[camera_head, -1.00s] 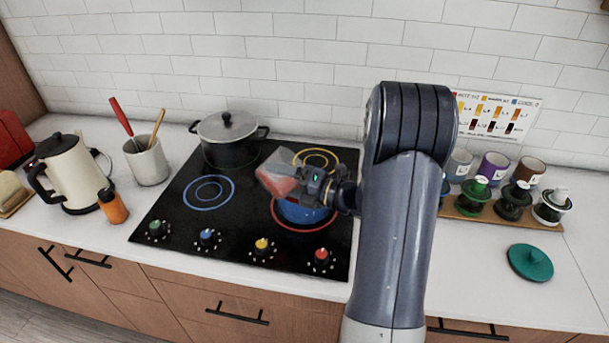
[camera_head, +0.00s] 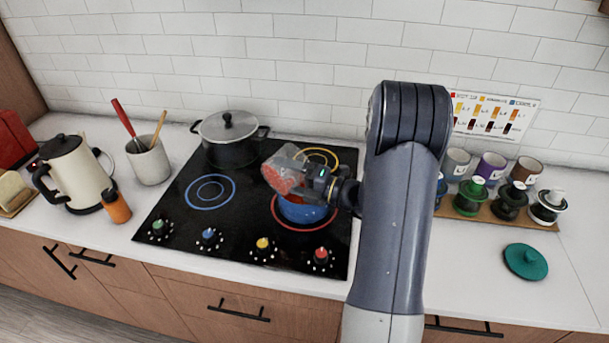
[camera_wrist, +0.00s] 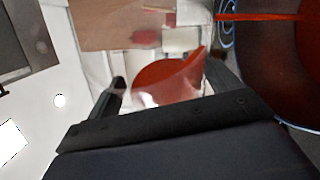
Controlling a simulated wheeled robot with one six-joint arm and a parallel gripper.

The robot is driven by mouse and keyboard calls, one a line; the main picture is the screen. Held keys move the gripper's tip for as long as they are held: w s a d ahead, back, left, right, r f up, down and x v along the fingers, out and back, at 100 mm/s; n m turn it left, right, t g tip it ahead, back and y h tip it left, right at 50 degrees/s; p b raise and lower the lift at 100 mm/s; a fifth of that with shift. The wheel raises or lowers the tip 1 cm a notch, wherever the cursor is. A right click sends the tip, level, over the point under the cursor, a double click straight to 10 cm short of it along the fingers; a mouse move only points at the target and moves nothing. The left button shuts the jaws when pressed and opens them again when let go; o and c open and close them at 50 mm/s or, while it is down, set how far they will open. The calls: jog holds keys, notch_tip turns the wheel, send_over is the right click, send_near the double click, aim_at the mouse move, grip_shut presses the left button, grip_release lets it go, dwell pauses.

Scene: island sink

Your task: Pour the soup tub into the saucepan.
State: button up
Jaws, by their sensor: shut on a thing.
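The soup tub (camera_head: 279,178) is clear with red soup in it. It is tilted strongly above the blue saucepan (camera_head: 304,213), which sits on the red-ringed burner. My gripper (camera_head: 318,181) is shut on the tub, over the saucepan. In the wrist view the tub (camera_wrist: 170,84) is between the two fingers, with red soup lying along one side. The dark red inside of the saucepan (camera_wrist: 275,75) fills the right edge there. A red streak crosses at the top right; I cannot tell whether it is flowing soup. My gripper hides part of the saucepan.
A lidded grey pot (camera_head: 230,140) stands at the back left of the black cooktop (camera_head: 185,240). A kettle (camera_head: 75,172), an orange bottle (camera_head: 116,206) and a utensil crock (camera_head: 149,160) are left. A green lid (camera_head: 527,262) and several jars are right.

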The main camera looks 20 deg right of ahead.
jog(key=shift+w+d+r+m+p, duration=0.15)
jog(key=shift+r+m+p, duration=0.25)
jog(key=shift+r+p, duration=0.45)
